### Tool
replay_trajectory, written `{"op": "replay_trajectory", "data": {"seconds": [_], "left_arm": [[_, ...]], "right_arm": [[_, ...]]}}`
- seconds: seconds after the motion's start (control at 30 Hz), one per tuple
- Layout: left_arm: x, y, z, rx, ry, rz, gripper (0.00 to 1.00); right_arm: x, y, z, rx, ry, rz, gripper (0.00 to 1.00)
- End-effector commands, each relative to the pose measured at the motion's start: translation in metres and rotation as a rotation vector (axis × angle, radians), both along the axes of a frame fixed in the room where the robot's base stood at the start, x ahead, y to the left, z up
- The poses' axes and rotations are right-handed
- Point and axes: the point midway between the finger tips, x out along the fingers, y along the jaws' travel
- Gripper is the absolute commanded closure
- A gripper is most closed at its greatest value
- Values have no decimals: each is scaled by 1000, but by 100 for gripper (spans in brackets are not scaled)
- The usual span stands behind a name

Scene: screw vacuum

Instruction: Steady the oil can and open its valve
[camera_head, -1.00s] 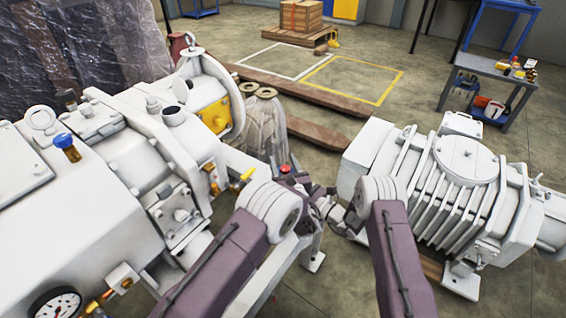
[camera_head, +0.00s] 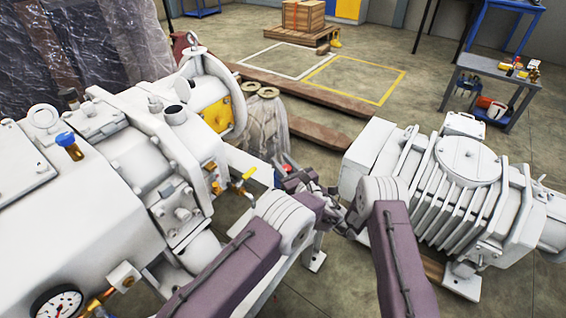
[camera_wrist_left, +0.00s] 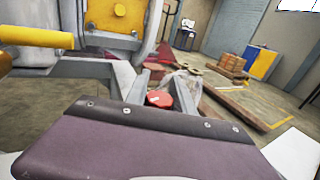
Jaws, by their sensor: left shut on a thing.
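A small red round top (camera_head: 287,168), which I take for part of the oil can, shows between the white machine's legs and my grippers; it also shows in the left wrist view (camera_wrist_left: 160,99). The can's body is mostly hidden behind my gripper. My left gripper (camera_head: 292,182) is shut at the can beside this red top; its fingertips are hard to make out. A yellow valve handle (camera_head: 246,177) sticks out of the machine to the left of it. My right gripper (camera_head: 345,214) is close by on the right, small and partly hidden, its jaws unclear.
The large white vacuum machine (camera_head: 110,190) fills the left, with a pressure gauge (camera_head: 57,303) at its lower edge. A white ribbed pump (camera_head: 455,200) stands at the right.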

Motion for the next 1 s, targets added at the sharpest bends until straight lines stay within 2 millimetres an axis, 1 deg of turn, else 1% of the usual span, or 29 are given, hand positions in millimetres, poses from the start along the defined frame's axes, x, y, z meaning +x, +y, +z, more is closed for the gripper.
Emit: {"op": "replay_trajectory", "data": {"seconds": [0.13,0.17,0.2,0.23,0.5,0.57,0.67,0.8,0.9,1.0], "left_arm": [[0,0,1,0,-1,0,100],[0,0,1,0,-1,0,65],[0,0,1,0,-1,0,54],[0,0,1,0,-1,-1,48],[0,0,1,1,-1,-2,48],[0,0,4,0,-1,-2,48],[0,0,20,-2,-3,-2,48],[0,0,54,-3,-5,-2,48],[0,0,75,-3,-3,-1,48],[0,0,90,-2,-1,-1,48]], "right_arm": [[0,0,0,0,0,0,99],[0,0,0,0,0,0,99],[0,0,0,0,0,0,99],[0,0,0,0,0,0,99],[0,0,0,0,0,0,99],[0,0,0,0,0,0,99],[0,0,0,0,0,0,99],[0,0,0,0,0,0,99],[0,0,0,0,0,0,99],[0,0,0,0,0,0,99]]}}
